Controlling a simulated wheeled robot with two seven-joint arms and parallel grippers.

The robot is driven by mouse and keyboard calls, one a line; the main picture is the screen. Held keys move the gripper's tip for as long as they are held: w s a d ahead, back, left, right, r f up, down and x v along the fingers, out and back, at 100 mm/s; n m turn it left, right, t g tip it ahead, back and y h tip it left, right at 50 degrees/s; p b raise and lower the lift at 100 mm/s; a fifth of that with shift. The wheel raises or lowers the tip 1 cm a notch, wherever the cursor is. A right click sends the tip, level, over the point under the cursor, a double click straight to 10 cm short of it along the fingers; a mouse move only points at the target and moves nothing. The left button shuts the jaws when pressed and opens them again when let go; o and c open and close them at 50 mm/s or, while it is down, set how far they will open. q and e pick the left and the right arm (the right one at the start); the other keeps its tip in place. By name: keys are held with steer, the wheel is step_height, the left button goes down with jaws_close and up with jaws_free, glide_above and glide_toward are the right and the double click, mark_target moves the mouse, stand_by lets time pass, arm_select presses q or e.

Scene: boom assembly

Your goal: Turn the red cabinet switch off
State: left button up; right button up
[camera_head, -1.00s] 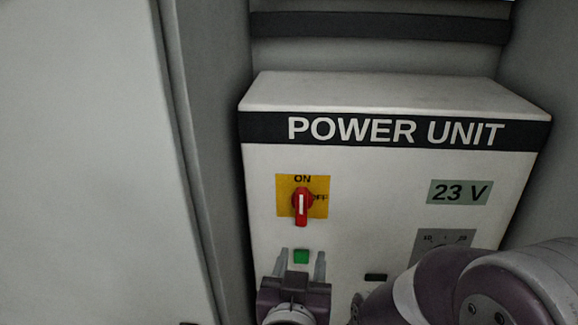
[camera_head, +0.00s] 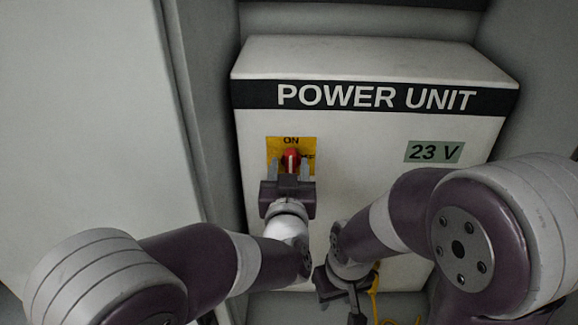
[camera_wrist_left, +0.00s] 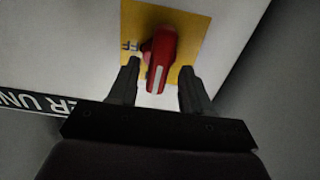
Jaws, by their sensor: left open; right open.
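The red switch (camera_head: 291,157) sits on a yellow plate (camera_head: 273,146) on the front of the power unit. Its white stripe looks upright, in line with the ON label; the OFF label at its right is partly hidden. My left gripper (camera_head: 290,168) is open just in front of it, fingers at either side. In the left wrist view the red switch (camera_wrist_left: 160,62) shows between the open, apart fingertips of the left gripper (camera_wrist_left: 160,72), with a gap to each. My right gripper (camera_head: 340,296) is open and low, right of the left one, away from the switch.
The power unit (camera_head: 350,135) stands inside a grey cabinet with a wall close at its left. A 23 V display (camera_head: 434,152) is at the right. A yellow cable (camera_head: 375,290) hangs near my right gripper. My arms cover the lower front.

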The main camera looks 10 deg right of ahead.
arm_select(q)
steer(key=shift+w, duration=0.1)
steer(key=shift+w+d+f, duration=0.15)
steer(key=shift+w+d, duration=0.05)
steer(key=c, duration=0.5)
jaws_close()
